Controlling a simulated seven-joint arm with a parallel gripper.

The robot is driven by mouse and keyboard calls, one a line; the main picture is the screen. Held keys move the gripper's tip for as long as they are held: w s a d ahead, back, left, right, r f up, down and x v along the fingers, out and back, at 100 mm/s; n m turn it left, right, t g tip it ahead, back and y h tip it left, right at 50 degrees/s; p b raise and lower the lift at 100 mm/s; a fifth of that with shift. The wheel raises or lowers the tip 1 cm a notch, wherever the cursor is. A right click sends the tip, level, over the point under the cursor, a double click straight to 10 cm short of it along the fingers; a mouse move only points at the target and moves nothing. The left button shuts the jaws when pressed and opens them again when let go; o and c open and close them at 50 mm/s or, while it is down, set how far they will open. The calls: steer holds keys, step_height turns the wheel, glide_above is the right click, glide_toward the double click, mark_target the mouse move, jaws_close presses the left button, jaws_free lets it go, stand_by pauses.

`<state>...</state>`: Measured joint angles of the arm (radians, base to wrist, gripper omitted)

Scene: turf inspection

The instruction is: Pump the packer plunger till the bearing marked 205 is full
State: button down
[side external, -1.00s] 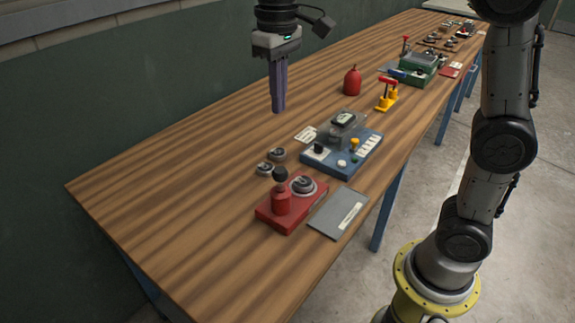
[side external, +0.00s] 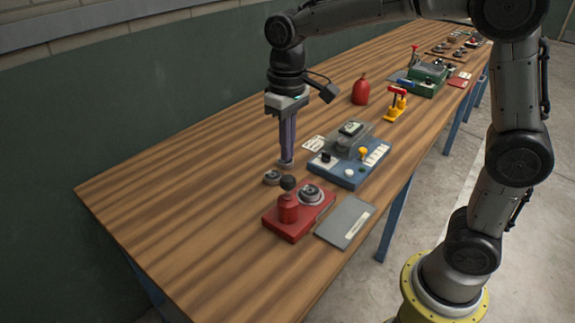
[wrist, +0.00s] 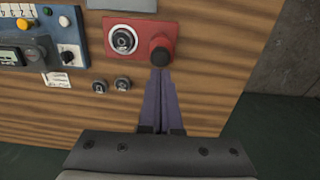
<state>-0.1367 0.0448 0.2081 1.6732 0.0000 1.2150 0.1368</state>
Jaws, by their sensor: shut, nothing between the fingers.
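The red packer (side external: 270,222) sits on the bench near its front edge. Its plunger (side external: 288,210) is a red upright cylinder with a dark round knob (side external: 288,183); the knob also shows in the wrist view (wrist: 160,56). A bearing (side external: 311,194) sits in the packer beside the plunger, also in the wrist view (wrist: 123,39). Two loose bearings lie by the packer in the wrist view, one left (wrist: 99,86) and one right (wrist: 122,84). No 205 mark is readable. My gripper (side external: 287,162) is shut and empty, pointing down behind the knob, seemingly apart from it.
A grey plate (side external: 345,222) lies right of the packer. A blue device (side external: 350,174) with knobs and a card (side external: 314,143) stand behind. Farther back are a yellow stand with a red handle (side external: 396,105) and a red bottle (side external: 360,90). The bench's left part is clear.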

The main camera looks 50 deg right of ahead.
mark_target(288, 178)
steer(key=shift+f, duration=2.5)
steer(key=shift+f, duration=1.15)
step_height(288, 178, up, 14)
steer(key=shift+r, duration=0.25)
